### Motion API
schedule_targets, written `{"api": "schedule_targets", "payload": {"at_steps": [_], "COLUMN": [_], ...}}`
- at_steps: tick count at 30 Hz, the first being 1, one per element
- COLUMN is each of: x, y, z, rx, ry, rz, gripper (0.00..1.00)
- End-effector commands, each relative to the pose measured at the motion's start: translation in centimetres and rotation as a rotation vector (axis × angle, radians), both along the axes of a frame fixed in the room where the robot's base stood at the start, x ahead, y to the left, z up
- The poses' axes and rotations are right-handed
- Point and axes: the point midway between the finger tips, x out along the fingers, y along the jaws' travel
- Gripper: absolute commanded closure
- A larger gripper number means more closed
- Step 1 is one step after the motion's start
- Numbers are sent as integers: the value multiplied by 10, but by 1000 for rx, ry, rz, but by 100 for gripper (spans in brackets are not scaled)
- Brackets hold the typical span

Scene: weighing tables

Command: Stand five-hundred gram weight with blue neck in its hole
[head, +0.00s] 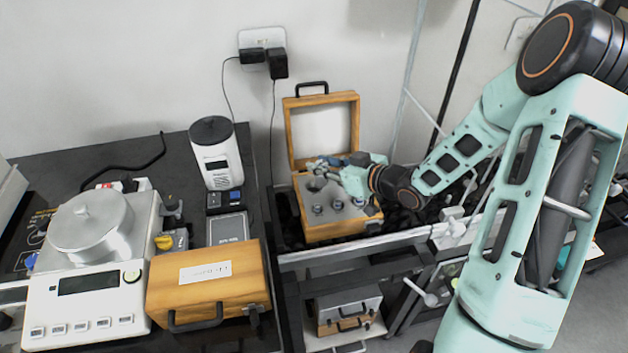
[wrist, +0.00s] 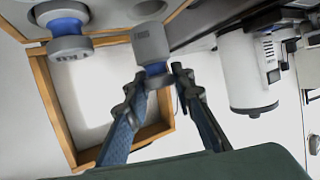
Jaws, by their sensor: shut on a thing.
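The grey weight with the blue neck (wrist: 151,45) is between the two fingers of my gripper (wrist: 158,80) in the wrist view. The fingers close at its neck and knob end. In the head view my gripper (head: 318,166) is over the left back part of the open wooden weight box (head: 345,230). The held weight is small and hard to make out there. A second grey weight with a blue neck (wrist: 67,30) shows at the upper left of the wrist view, apart from the held one. The hole below the held weight is hidden.
Several weights, one of them here (head: 337,205), stand in the box's front row. The raised lid (head: 322,130) is behind my gripper. A closed wooden case (head: 210,280), a balance (head: 90,285) and a white cylindrical device (head: 217,160) stand on the dark left table.

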Motion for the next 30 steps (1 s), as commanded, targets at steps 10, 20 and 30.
{"api": "schedule_targets", "payload": {"at_steps": [10,20,30], "x": [12,14,13], "y": [18,20,19], "z": [-23,-57,-62], "rx": [2,1,-1], "ry": [-4,-3,-1], "rz": [3,1,0], "gripper": [100,100,76]}}
